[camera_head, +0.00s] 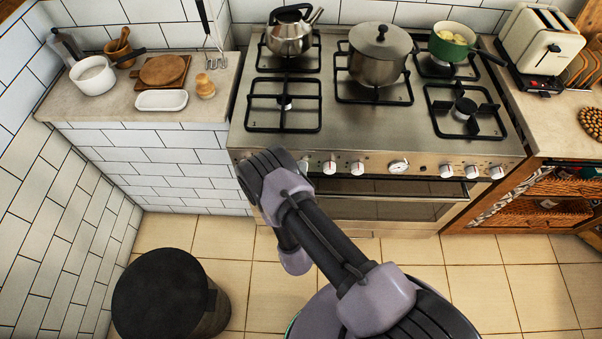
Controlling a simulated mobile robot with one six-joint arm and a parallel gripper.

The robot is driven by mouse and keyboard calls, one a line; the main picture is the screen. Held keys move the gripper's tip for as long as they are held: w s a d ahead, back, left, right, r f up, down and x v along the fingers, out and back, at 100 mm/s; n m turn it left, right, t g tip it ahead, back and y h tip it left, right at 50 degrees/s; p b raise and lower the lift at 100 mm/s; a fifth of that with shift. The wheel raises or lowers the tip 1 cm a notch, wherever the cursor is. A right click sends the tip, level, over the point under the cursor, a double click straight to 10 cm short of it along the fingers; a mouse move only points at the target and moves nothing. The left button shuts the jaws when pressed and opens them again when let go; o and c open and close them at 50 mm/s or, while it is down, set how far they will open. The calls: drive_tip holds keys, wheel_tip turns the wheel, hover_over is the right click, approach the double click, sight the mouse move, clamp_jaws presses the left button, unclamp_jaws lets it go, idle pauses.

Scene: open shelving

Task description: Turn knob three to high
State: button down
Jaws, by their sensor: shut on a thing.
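The stove's front panel (425,169) carries a row of white knobs. Several show: one (303,165) just right of my arm's end, then one (329,167) and one (358,169) further right, and a group at the right with one (447,171), one (472,171) and one (496,172). A round dial (398,167) sits between. My arm's far end covers the left part of the panel, so any knobs there are hidden. My gripper's fingers are hidden behind my own arm. I cannot tell which knob is knob three or read its setting.
On the stove stand a kettle (290,32), a lidded steel pot (380,57) and a green pot (449,42). An oven handle (385,181) runs below the panel. A dark bin (160,295) stands at lower left. The tiled floor (510,290) at right is clear.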

idle(0.4)
drive_tip(key=c, duration=1)
unclamp_jaws()
drive_tip(key=shift+o, duration=0.2)
